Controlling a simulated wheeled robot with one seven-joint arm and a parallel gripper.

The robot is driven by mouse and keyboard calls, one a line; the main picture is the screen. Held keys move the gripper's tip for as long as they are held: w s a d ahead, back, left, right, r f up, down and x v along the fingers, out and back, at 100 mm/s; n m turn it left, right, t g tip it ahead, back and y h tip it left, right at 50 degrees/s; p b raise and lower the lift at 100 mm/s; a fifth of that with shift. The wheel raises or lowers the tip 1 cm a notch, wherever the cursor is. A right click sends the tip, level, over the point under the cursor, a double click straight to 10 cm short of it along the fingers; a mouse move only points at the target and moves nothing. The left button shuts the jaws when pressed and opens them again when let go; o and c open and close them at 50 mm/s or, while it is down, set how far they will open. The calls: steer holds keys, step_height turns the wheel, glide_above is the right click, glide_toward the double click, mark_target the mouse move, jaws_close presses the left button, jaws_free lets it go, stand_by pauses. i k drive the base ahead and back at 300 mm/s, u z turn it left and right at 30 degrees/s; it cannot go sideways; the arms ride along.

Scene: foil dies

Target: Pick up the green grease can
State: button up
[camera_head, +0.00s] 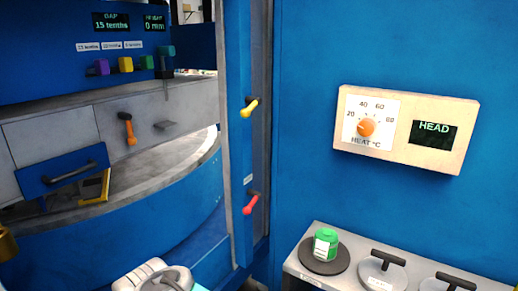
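The green grease can (325,245) is a small upright can with a green lid and a pale label on its side. It stands on a dark round plate (314,262) at the left end of a light grey bench (304,235), at the lower right of the head view. Nothing covers the can.
Two handled discs (383,272) sit to the right of the can, partly cut off. A blue wall with a heat dial box (405,130) rises behind. A blue post with yellow (250,107) and red (251,204) levers stands left. A machine panel is farther left.

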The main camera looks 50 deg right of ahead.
mark_target(325, 246)
steer(key=z, duration=2.25)
steer(key=k, duration=1.3)
steer(key=u, duration=0.55)
steer(key=i, duration=0.7)
steer(key=u, duration=0.6)
steer(key=i, duration=0.75)
steer(key=z, duration=0.05)
